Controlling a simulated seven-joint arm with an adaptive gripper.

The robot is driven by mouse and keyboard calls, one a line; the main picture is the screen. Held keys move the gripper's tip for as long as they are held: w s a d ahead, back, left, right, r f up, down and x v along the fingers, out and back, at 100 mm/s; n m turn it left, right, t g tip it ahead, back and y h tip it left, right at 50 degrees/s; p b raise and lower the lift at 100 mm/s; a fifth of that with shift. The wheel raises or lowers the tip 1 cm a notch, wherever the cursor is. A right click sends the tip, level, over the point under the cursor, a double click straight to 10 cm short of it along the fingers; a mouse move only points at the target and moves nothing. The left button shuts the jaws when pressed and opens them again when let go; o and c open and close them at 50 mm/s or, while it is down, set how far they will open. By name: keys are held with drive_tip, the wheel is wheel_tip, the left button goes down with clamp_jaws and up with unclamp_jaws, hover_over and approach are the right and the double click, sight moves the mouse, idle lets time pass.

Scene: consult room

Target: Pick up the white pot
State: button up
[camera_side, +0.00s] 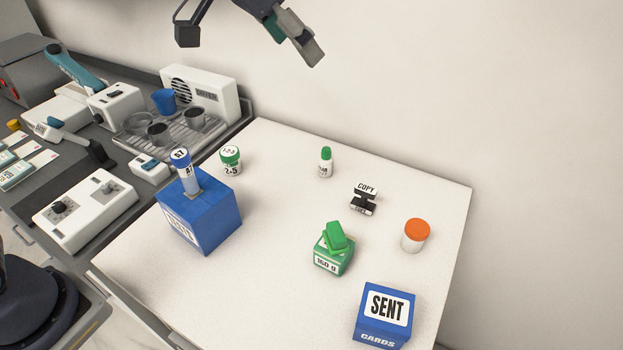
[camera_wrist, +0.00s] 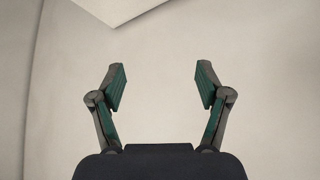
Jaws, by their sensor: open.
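A white pot with an orange lid (camera_side: 415,236) stands upright at the right side of the white table top in the side view. Another white pot with a green lid (camera_side: 230,160), its label reading 2.5, stands at the back left beside the blue block. My gripper (camera_side: 298,38) is high at the top of the side view, well above and away from both pots. In the wrist view my gripper (camera_wrist: 160,75) has its two fingers spread wide with nothing between them. Neither pot shows in the wrist view, only pale surfaces.
A blue block (camera_side: 211,222) holds an upright tube (camera_side: 186,172). A small green-capped bottle (camera_side: 326,162), a black COPY stamp (camera_side: 364,199), a green ISO box (camera_side: 333,258) and a blue SENT box (camera_side: 384,316) stand apart on the table (camera_side: 290,200). Equipment fills the left counter.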

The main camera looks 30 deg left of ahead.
drive_tip(key=w+d+f+m+g, duration=0.15)
drive_tip(key=d+f, duration=0.25)
drive_tip(key=d, duration=0.4)
drive_tip(key=m+g, duration=0.2)
hover_over(417, 228)
drive_tip(key=s+a, duration=0.4)
wheel_tip(417, 228, down, 12)
drive_tip(key=shift+h, duration=0.3)
drive_tip(key=x, duration=1)
drive_tip(key=shift+w+d+f, duration=0.1)
drive_tip(key=shift+d+f, duration=0.1)
drive_tip(key=shift+a+x, duration=0.2)
drive_tip(key=shift+x, duration=2.7)
drive_tip(key=shift+f, duration=0.1)
drive_tip(key=c, duration=1.1)
